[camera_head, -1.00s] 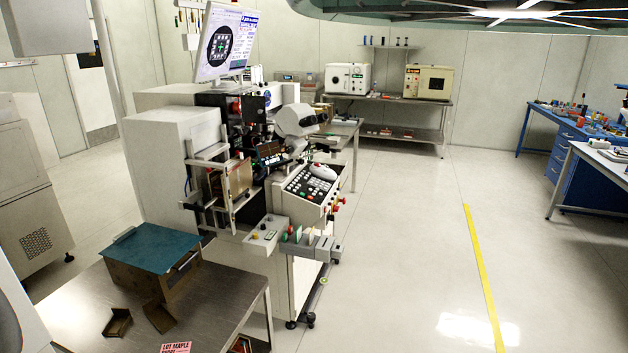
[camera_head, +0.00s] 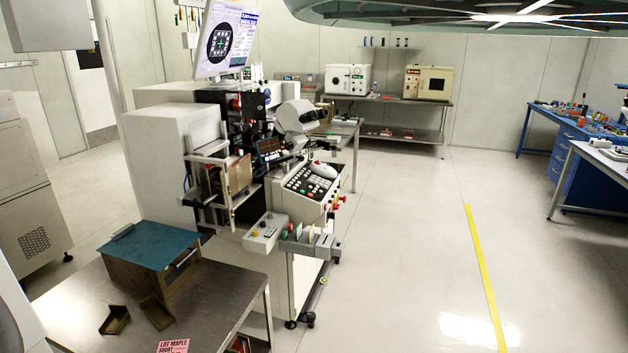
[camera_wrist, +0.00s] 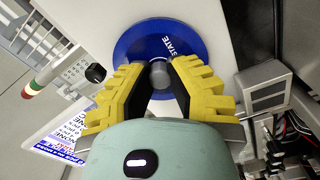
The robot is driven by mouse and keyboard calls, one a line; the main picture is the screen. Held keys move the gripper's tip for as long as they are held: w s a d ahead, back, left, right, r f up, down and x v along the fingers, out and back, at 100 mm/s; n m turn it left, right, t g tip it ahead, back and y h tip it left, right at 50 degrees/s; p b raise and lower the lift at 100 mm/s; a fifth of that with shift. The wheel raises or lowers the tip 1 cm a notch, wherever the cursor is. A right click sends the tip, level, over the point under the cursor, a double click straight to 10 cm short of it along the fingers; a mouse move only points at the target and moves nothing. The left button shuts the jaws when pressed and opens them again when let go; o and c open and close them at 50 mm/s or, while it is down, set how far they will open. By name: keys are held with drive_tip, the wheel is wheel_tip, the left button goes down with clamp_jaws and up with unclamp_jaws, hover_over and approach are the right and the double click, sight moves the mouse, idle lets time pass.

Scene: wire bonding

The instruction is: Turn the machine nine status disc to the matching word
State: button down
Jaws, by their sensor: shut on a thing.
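In the wrist view a round blue disc (camera_wrist: 130,45) is mounted on a pale panel. White lettering on its right side reads "STATE"; its other markings are hidden or too small to read. A grey knob (camera_wrist: 158,75) sticks out at the disc's lower middle. My gripper (camera_wrist: 158,78), with stepped yellow and black fingers, is shut on the knob from both sides. The fingers cover the lower part of the disc. In the head view I cannot make out the disc or my gripper.
A machine-side grey box (camera_wrist: 263,88) stands close to the right finger. A red, white and green signal light (camera_wrist: 50,75) and a printed sheet (camera_wrist: 65,130) are at left.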

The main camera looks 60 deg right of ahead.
drive_tip(key=shift+d+f+m+b, duration=0.1)
drive_tip(key=shift+f+m+b, duration=0.05)
drive_tip(key=shift+m+b, duration=0.5)
drive_tip(key=shift+d+f+m+b, duration=0.1)
drive_tip(key=shift+m+b, duration=0.4)
drive_tip(key=shift+m, duration=0.25)
idle(1.0)
drive_tip(key=c, duration=1.2)
unclamp_jaws()
drive_tip(key=o, duration=0.4)
drive_tip(key=shift+a+r, duration=0.1)
drive_tip(key=shift+r, duration=0.05)
drive_tip(key=shift+c, duration=0.2)
drive_tip(key=v, duration=1.2)
drive_tip(key=shift+a, duration=0.2)
